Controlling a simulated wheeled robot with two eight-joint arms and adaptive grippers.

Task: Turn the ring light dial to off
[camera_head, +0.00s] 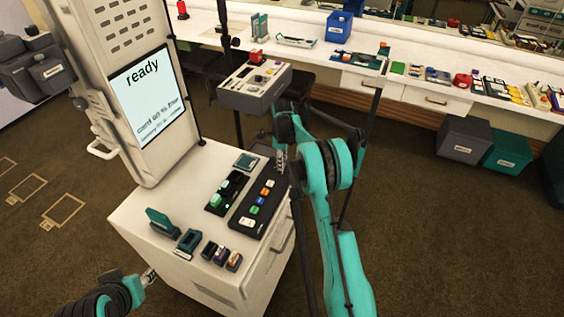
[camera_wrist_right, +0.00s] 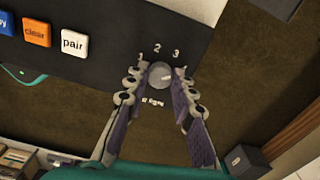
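A round grey dial (camera_wrist_right: 159,75) sits on the black button panel in the right wrist view, with the numbers 1, 2 and 3 around its far side. A small label near it is too blurred to read fully. My right gripper (camera_wrist_right: 160,80) has its fingers apart, one on each side of the dial, with small gaps seeming to remain. In the head view my right gripper (camera_head: 281,158) is at the far end of the button panel (camera_head: 240,222) and hides the dial. My left gripper (camera_head: 149,277) is low at the cart's front left, away from the panel; its fingers are too small to judge.
The white cart (camera_head: 140,222) carries a screen reading "ready" (camera_head: 142,98), small dark blocks (camera_head: 221,254) and a green-lit slot panel (camera_head: 226,192). A grey control box (camera_head: 254,88) stands behind my right arm. Coloured buttons, including "pair" (camera_wrist_right: 74,43), lie near the dial.

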